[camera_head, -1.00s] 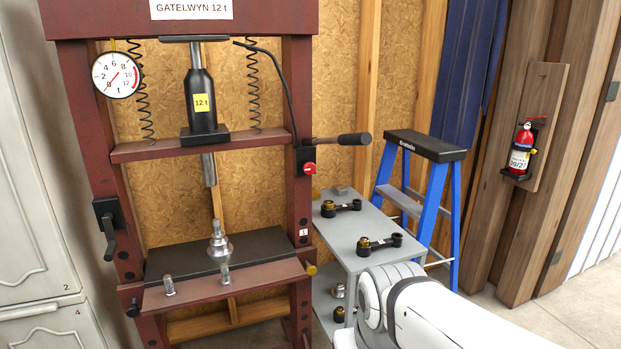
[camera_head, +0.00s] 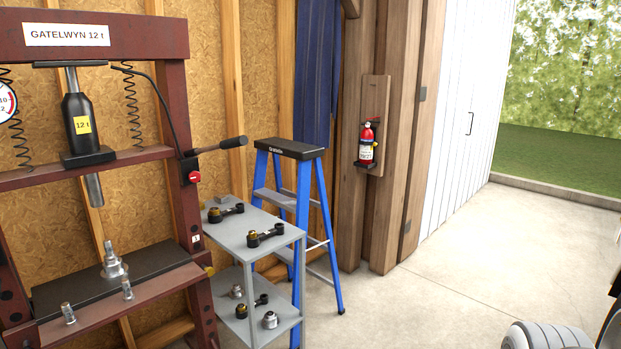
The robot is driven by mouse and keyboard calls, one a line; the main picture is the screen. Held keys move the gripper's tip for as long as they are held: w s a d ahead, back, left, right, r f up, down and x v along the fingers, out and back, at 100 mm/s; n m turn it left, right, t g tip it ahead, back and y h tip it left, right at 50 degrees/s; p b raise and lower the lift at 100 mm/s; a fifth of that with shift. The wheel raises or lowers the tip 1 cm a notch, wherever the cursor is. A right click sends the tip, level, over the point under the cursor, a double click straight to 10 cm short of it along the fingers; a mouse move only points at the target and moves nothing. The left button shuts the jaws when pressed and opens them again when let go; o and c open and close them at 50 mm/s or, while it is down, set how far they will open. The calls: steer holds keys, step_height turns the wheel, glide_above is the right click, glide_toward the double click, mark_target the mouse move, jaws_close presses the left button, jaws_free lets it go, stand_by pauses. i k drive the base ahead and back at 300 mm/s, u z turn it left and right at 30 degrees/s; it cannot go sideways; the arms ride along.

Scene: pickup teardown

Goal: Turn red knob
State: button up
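The red knob (camera_head: 194,177) is a small round knob on a black block on the right upright of the dark red press (camera_head: 172,75). It sits just below the black-handled pump lever (camera_head: 221,145). Nothing covers it. My gripper is not in view; only a white and grey part of my arm shows at the bottom right corner, far from the knob.
A grey two-shelf cart (camera_head: 270,222) with several dark parts stands right of the press. A blue stepladder (camera_head: 303,200) stands close behind it. A fire extinguisher (camera_head: 367,146) hangs on a wooden post. The concrete floor (camera_head: 440,270) at right is clear.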

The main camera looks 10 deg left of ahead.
mark_target(194, 177)
steer(key=u, duration=0.25)
steer(key=i, duration=0.85)
steer(key=u, duration=0.75)
steer(key=i, duration=1.15)
steer(key=u, duration=0.4)
steer(key=k, duration=0.95)
steer(key=u, duration=0.15)
steer(key=i, duration=0.9)
steer(key=z, duration=0.05)
